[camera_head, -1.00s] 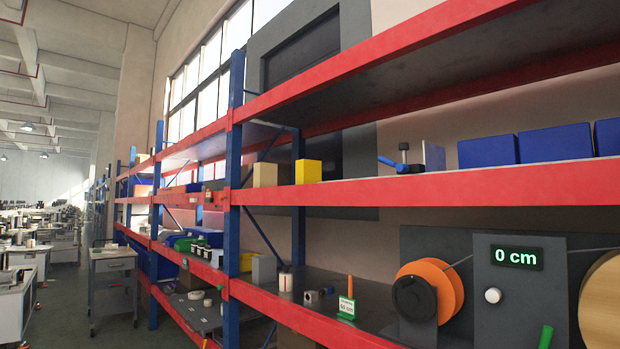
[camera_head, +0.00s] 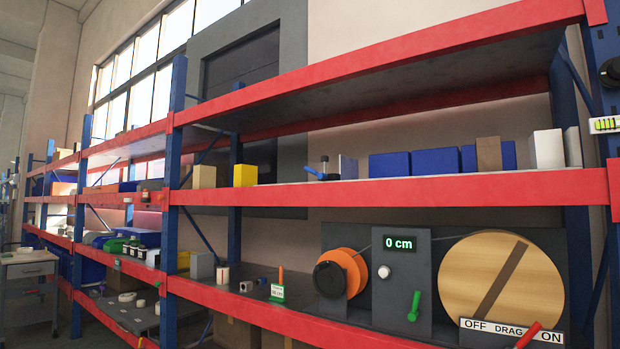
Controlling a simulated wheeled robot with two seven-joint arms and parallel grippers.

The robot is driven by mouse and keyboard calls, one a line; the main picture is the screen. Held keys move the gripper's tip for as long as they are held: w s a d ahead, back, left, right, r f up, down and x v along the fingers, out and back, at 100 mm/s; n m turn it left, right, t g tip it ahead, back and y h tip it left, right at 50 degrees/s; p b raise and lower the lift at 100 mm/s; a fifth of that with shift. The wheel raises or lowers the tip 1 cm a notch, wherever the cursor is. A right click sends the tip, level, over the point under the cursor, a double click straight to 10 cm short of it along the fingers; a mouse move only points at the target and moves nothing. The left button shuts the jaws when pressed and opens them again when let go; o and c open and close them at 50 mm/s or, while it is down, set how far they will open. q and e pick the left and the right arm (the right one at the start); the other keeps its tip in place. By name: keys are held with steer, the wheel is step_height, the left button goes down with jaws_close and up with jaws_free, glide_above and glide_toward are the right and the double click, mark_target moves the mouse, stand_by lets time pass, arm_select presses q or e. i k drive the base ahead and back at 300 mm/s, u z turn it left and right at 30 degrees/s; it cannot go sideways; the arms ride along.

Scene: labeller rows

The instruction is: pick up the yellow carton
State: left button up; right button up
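The yellow carton (camera_head: 245,175) stands upright on the upper red-edged shelf (camera_head: 400,190), left of the middle of the head view. A tan carton (camera_head: 204,177) stands to its left, with a gap between them. Neither of my grippers shows in the head view, so I cannot tell whether they are open or shut.
Right of the yellow carton are a blue clamp-like tool (camera_head: 322,173), several blue bins (camera_head: 433,163), a brown box (camera_head: 489,154) and a white box (camera_head: 546,149). The lower shelf holds an orange spool (camera_head: 349,268) and a large wooden disc (camera_head: 500,278). Blue posts (camera_head: 172,150) divide the bays.

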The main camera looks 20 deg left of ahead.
mark_target(244, 176)
steer(key=u, duration=0.4)
steer(key=i, duration=0.3)
steer(key=u, duration=0.35)
